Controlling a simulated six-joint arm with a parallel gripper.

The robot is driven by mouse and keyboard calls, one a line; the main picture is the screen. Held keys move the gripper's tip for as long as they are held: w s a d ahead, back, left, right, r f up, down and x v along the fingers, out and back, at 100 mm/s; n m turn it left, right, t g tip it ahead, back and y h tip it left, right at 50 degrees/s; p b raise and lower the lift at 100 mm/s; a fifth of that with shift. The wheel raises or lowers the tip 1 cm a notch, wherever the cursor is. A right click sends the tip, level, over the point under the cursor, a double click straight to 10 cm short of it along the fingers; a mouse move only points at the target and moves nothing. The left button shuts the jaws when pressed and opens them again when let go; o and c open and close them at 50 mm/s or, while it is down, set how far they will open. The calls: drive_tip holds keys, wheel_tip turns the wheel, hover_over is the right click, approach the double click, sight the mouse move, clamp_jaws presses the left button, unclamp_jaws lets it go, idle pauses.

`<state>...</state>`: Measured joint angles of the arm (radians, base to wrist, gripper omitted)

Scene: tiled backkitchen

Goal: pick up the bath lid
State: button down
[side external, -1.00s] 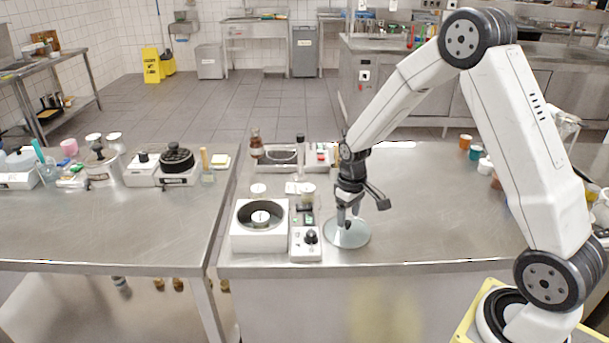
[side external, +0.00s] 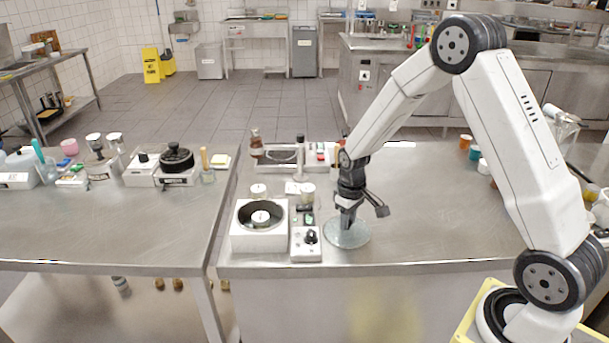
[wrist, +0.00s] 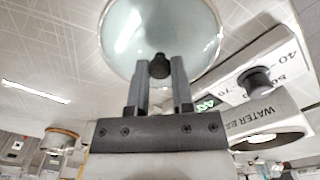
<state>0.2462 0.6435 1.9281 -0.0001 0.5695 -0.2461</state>
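The bath lid (side external: 347,239) is a round, clear glass disc with a black knob, lying flat on the steel bench right of the water bath's control box. In the wrist view the lid (wrist: 122,42) fills the top middle. Its black knob (wrist: 160,66) sits between my two fingertips. My gripper (side external: 346,226) points down over the lid's middle; in the wrist view my gripper (wrist: 160,72) has one finger close on each side of the knob. Whether the fingers press on it cannot be told. The water bath (side external: 240,240) is a white box with a dark round opening.
The control box (side external: 306,250) with a black dial stands close to the lid's left edge. Small jars (side external: 308,190) and a tray with a bottle (side external: 256,146) lie behind. The bench right of the lid is clear; cups (side external: 475,152) stand at the far right.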

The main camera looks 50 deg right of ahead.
idle(0.4)
drive_tip(key=shift+r, duration=0.7)
drive_tip(key=s+a+r, duration=0.2)
drive_tip(key=s+r, duration=0.9)
drive_tip(key=s, duration=0.2)
drive_tip(key=shift+s+a+r, duration=0.3)
drive_tip(key=shift+s+a, duration=0.05)
drive_tip(key=shift+s, duration=0.05)
drive_tip(key=shift+w, duration=0.15)
